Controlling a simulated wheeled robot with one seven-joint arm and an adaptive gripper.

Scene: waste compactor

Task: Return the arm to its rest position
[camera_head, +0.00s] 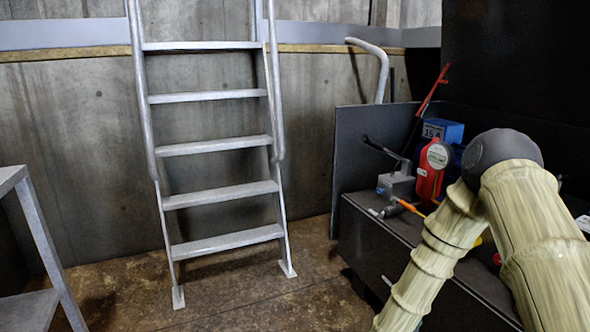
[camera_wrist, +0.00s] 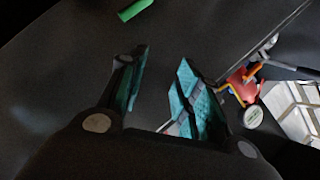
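My gripper (camera_wrist: 158,90) shows in the wrist view with its two teal-padded fingers apart and nothing held between them. A dark surface lies beyond the fingers. In the head view my arm is bent at the lower right, in front of the dark bench (camera_head: 375,235); the gripper itself is out of that view.
On the bench stand a red canister (camera_head: 431,172), a blue box (camera_head: 443,130), a grey lever device (camera_head: 396,184) and an orange-handled tool (camera_head: 408,206). A metal ladder (camera_head: 215,147) leans at the back wall. A grey table (camera_head: 30,300) is at left. The floor between is clear.

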